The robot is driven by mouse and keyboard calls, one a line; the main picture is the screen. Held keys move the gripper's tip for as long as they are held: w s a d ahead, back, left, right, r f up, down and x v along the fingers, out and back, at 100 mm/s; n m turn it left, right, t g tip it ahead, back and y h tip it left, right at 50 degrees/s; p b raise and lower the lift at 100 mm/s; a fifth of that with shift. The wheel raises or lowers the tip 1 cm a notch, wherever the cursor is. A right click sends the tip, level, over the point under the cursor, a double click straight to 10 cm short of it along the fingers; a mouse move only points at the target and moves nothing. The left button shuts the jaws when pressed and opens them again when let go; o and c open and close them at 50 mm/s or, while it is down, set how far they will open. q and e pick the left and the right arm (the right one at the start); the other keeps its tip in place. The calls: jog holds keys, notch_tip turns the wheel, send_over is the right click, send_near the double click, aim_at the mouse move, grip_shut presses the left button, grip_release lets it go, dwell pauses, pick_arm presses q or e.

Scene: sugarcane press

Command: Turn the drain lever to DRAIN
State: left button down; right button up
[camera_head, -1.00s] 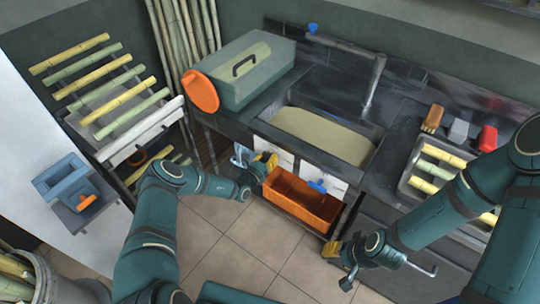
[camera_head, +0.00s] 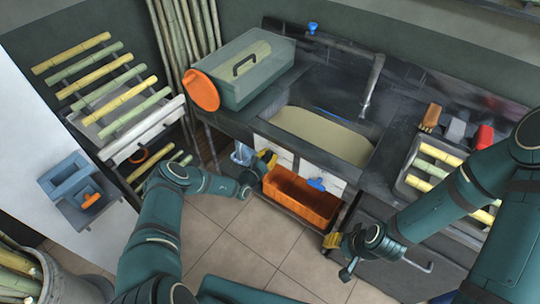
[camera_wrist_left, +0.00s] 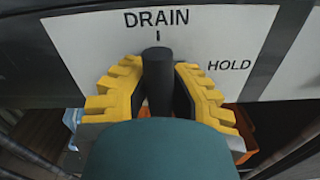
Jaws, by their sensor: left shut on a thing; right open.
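The drain lever (camera_wrist_left: 157,78) is a dark upright bar in the left wrist view. Its top end lines up with the tick under the word DRAIN on the white label plate (camera_wrist_left: 222,42); the word HOLD is to the right. My left gripper (camera_wrist_left: 158,88) has its yellow fingers on both sides of the lever and is shut on it. In the head view my left gripper (camera_head: 266,159) is at the white panel below the sink, and the lever is hidden there. My right gripper (camera_head: 331,241) is open, low in front of the cabinet on the right.
An orange bin (camera_head: 300,198) sits under the sink (camera_head: 322,135), with a blue handle (camera_head: 316,184) above it. A cane rack (camera_head: 118,108) stands at left. The tiled floor between is clear.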

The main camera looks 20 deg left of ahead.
pick_arm(q)
jog(key=shift+f, duration=0.1)
jog(key=c, duration=0.7)
grip_release()
jog(key=shift+c, duration=0.2)
jog(key=v, duration=1.2)
